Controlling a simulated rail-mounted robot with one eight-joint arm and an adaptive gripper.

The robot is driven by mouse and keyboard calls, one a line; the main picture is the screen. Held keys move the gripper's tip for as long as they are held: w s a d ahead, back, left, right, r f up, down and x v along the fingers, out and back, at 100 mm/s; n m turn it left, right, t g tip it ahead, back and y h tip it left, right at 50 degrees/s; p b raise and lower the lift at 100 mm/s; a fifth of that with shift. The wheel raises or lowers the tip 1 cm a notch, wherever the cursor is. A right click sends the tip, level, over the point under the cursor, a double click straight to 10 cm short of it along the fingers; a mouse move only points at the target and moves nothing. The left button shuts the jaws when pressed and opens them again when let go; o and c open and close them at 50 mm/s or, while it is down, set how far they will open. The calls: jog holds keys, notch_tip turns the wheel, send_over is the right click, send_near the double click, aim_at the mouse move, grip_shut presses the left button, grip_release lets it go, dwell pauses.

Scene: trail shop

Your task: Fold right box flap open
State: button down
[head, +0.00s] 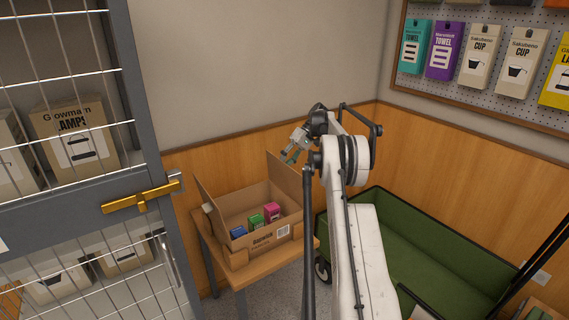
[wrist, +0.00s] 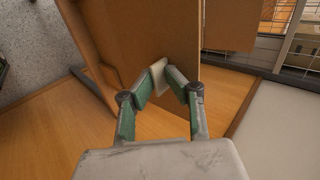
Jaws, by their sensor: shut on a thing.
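An open cardboard box (head: 262,237) sits on a small wooden table and holds blue, green and pink packets. Its right flap (head: 283,178) stands upright above the box's right side. The flap shows as a large brown panel (wrist: 130,40) in the wrist view. Part of the flap's right side is hidden behind my arm in the head view.
The wooden table (head: 240,275) stands close to the wood-panelled wall. A green wagon (head: 425,255) is right of it, and a grey mesh door with a brass handle (head: 140,197) is at left. Pegboard goods (head: 480,55) hang at the upper right.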

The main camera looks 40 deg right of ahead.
jog(key=shift+s+d+f, duration=0.1)
jog(key=shift+d+f, duration=0.05)
jog(key=shift+f, duration=0.25)
jog(key=shift+s+d+f, duration=0.1)
jog(key=shift+f, duration=0.3)
jog(key=c, duration=2.2)
grip_release()
jog(key=shift+o, duration=1.4)
jog(key=shift+w+d+f, duration=0.1)
jog(key=shift+f, duration=0.1)
jog(key=shift+r, duration=0.35)
notch_tip(320, 180, up, 10)
jog(key=shift+r, duration=0.1)
